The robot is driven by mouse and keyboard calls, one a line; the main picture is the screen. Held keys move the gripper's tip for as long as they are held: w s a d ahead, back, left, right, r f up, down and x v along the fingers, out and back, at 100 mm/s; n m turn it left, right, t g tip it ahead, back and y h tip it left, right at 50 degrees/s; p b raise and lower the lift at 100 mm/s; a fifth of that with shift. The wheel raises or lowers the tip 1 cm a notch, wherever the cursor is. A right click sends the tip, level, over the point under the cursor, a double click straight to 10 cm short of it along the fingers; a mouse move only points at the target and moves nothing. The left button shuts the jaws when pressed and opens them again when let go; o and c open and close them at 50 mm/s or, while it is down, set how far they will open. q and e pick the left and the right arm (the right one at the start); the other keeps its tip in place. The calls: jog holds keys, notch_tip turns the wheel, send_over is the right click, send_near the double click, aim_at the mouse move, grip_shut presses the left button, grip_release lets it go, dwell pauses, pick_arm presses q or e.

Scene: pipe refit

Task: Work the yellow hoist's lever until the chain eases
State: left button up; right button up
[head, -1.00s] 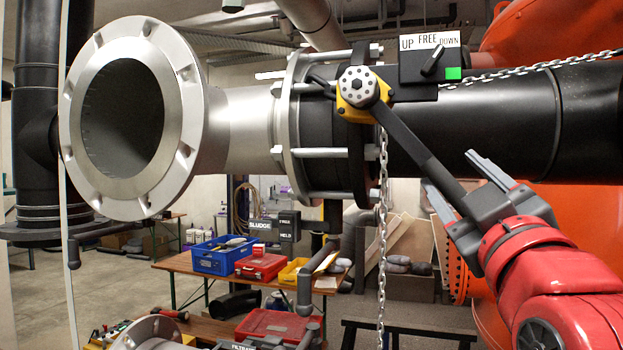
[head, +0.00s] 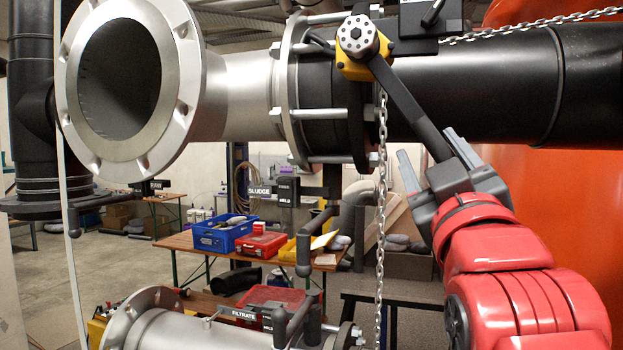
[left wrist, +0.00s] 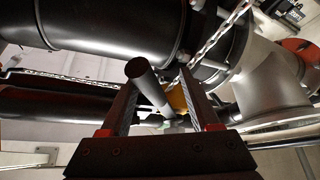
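The yellow hoist (head: 347,70) sits at the flange joint of the black pipe. Its round hub carries a dark lever (head: 400,98) that slants down to the right. My left gripper (head: 427,142) is open, with its fingers apart on either side of the lever's end. The left wrist view shows the lever (left wrist: 142,78) between the two fingers, with a gap on at least one side. The hoist's chain (head: 381,210) hangs below it, and another run (head: 540,26) slants up to the right. The selector box (head: 415,22) is partly cut off at the top. My right gripper is not in view.
A large silver flanged pipe (head: 235,95) stands left of the hoist. The black pipe (head: 480,85) runs behind the lever. Below are a second flanged pipe (head: 190,330), a wooden table with a blue bin (head: 222,236) and a red case (head: 262,244). An orange vessel (head: 560,190) fills the right.

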pick_arm(q)
jog(key=w+a+f+m+h+b, duration=0.2)
jog(key=a+m+h+b, duration=0.1)
jog(key=a+m+b, duration=0.3)
jog(key=s+a+f+n+p, duration=0.1)
jog(key=s+a+f, duration=0.1)
jog(key=s+f, duration=0.2)
jog(key=shift+s+a+f+p, duration=0.25)
jog(key=shift+s+p, duration=0.15)
jog(key=shift+s, duration=1.45)
